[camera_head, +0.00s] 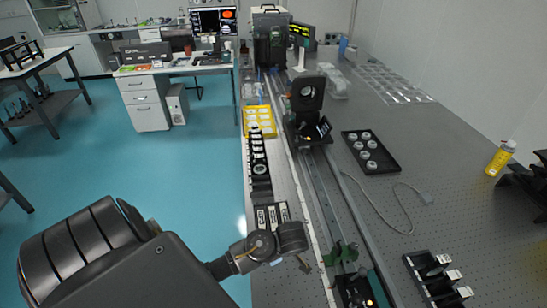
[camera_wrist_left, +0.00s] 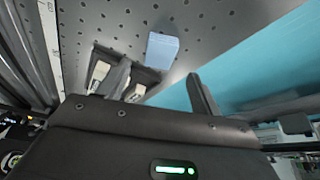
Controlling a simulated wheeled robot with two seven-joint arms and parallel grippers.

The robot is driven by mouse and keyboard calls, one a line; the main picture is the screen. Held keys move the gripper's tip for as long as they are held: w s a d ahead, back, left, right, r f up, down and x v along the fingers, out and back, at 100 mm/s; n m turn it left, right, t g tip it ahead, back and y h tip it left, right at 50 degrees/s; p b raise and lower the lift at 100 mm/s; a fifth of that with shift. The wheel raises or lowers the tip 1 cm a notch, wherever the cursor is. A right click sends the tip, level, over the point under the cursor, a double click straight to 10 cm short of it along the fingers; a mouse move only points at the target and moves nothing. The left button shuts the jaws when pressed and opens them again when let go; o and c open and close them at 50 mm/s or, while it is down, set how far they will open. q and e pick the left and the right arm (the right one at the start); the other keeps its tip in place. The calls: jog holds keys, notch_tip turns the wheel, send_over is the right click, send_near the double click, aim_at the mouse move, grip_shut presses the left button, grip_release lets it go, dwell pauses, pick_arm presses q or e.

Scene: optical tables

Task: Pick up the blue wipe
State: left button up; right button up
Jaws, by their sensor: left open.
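The blue wipe (camera_wrist_left: 162,49) is a small light-blue block on the perforated table top in the left wrist view, close to the table edge. My left gripper (camera_wrist_left: 160,92) is open, with one dark finger on each side of the picture's middle. The wipe appears beyond the fingertips, roughly between their directions and apart from both. Nothing is held. In the head view my left arm comes in from the lower left, and its wrist and gripper (camera_head: 290,262) are over the near left part of the table. My right gripper is in neither view.
A black holder with white-labelled pieces (camera_head: 272,215) stands beside the gripper. A long rail (camera_head: 325,192) with optical mounts runs along the table. A yellow tray (camera_head: 259,121), a black tray of round parts (camera_head: 390,163) and a yellow bottle (camera_head: 500,158) stand farther off.

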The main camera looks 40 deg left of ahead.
pick_arm(q)
jog(key=shift+a+f+p, duration=0.15)
jog(key=shift+f+p, duration=0.2)
jog(key=shift+f, duration=0.05)
jog(key=p+x, duration=0.1)
jog(key=x, duration=0.3)
jog(key=shift+w+a+f, duration=0.1)
jog(key=shift+a+f, duration=0.05)
jog(key=shift+f, duration=0.1)
jog(key=shift+c, duration=1.2)
jog(key=c, duration=0.9)
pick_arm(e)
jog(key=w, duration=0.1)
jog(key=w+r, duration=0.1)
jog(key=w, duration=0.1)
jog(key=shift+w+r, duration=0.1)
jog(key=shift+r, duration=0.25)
pick_arm(q)
jog(key=shift+r, duration=0.15)
